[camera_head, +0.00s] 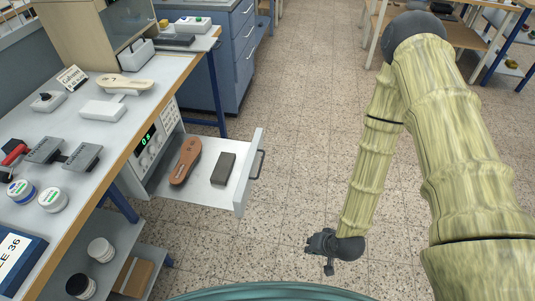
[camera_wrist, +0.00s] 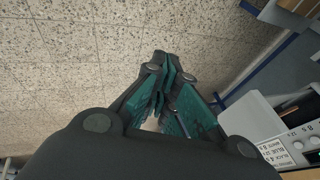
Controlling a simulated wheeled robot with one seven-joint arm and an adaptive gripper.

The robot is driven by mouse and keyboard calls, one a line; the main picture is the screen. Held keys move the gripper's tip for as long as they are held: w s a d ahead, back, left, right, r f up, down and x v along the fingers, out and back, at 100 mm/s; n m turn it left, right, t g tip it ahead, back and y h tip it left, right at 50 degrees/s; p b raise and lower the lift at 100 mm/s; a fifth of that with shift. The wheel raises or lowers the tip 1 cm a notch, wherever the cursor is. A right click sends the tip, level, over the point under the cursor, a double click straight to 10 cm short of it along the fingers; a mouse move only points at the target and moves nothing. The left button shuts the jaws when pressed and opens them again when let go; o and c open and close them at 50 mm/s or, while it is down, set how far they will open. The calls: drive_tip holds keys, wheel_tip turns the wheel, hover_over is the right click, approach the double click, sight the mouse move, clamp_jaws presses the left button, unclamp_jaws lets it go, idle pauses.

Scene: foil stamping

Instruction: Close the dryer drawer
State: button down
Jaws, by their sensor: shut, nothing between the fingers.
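The dryer (camera_head: 154,140) is a grey unit under the workbench with a lit green display. Its drawer (camera_head: 246,157) is pulled out to the right, with a dark handle (camera_head: 257,164) on its front. In the drawer lie a brown insole-shaped piece (camera_head: 186,161) and a dark block (camera_head: 223,169). My gripper (camera_head: 329,268) is shut and empty over the floor, to the right of the drawer and nearer to me, apart from the handle. In the wrist view my gripper's fingers (camera_wrist: 162,72) are together, and a labelled panel (camera_wrist: 290,147) shows at the lower right.
The workbench (camera_head: 137,121) on the left carries stamps, jars and a sign. A lower shelf (camera_head: 118,262) holds jars and a brown box. A blue cabinet (camera_head: 220,60) stands behind. The speckled floor (camera_head: 300,130) right of the drawer is clear.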

drive_tip(key=w+a+m+t+y+b, duration=0.2)
drive_tip(key=w+t+b, duration=0.15)
drive_tip(key=w, duration=0.55)
drive_tip(key=w+a+m+t+y+b, duration=0.1)
drive_tip(key=w+m+t+b, duration=0.1)
drive_tip(key=w+b, duration=0.45)
drive_tip(key=m+t+y+b, duration=0.3)
drive_tip(key=m+t+b, duration=0.1)
drive_tip(key=t+b, duration=0.25)
approach(261, 135)
drive_tip(key=s+d, duration=0.6)
drive_tip(key=d, duration=0.1)
drive_tip(key=shift+g, duration=0.4)
drive_tip(key=shift+s+a+r+b+x, duration=0.1)
drive_tip(key=shift+s+a+b+x, duration=0.25)
drive_tip(key=shift+x, duration=1.8)
drive_tip(key=shift+s+a+r+b+x, duration=0.1)
drive_tip(key=shift+a+b+x, duration=0.25)
drive_tip(key=shift+x, duration=1.85)
drive_tip(key=shift+s+a+b+x, duration=0.25)
drive_tip(key=shift+a+x, duration=0.25)
drive_tip(key=shift+x, duration=1.65)
drive_tip(key=shift+w+a, duration=0.1)
